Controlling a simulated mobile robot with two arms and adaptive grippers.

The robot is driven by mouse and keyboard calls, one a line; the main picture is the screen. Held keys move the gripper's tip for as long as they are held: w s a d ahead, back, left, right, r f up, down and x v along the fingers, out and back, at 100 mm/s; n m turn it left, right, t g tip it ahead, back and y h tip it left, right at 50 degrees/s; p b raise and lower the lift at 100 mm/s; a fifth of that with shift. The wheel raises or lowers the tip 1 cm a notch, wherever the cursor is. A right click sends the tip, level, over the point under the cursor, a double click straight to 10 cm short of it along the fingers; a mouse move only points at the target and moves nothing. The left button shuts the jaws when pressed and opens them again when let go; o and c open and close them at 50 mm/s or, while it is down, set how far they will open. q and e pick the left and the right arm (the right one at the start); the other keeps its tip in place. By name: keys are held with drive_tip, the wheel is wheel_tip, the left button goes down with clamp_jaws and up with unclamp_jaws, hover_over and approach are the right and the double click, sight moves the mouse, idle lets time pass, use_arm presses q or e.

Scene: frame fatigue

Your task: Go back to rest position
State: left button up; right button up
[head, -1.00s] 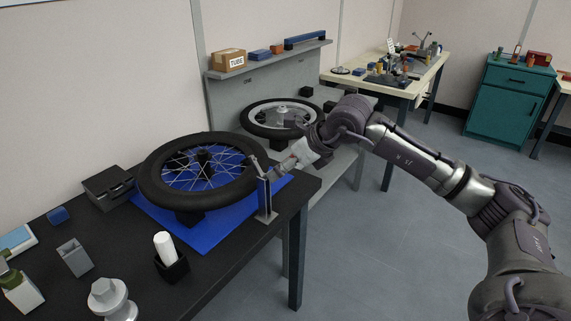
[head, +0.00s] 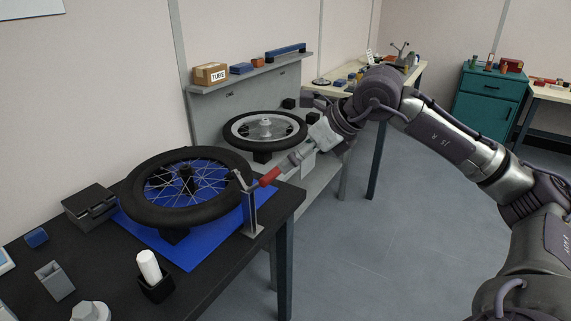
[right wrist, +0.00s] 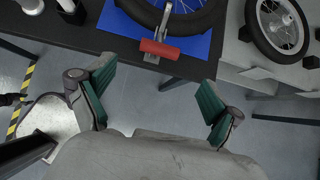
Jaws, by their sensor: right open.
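My right gripper (head: 297,155) is open and empty, just right of a small metal stand (head: 249,205) with a red handle (head: 268,177). In the right wrist view the spread green-padded fingers of my right gripper (right wrist: 153,80) show bare floor between them. The red handle (right wrist: 160,48) lies beyond the fingertips, apart from them. The stand is at the edge of a blue mat (head: 190,255) beside a spoked wheel with a black tyre (head: 150,212). My left gripper is not seen.
A second wheel (head: 232,142) stands on a grey bench behind. Open floor (head: 390,265) lies to the right.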

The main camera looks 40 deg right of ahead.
drive_tip(key=shift+s+d+r, duration=0.1)
drive_tip(key=shift+s+r, duration=0.15)
drive_tip(key=shift+r, duration=0.05)
idle(0.4)
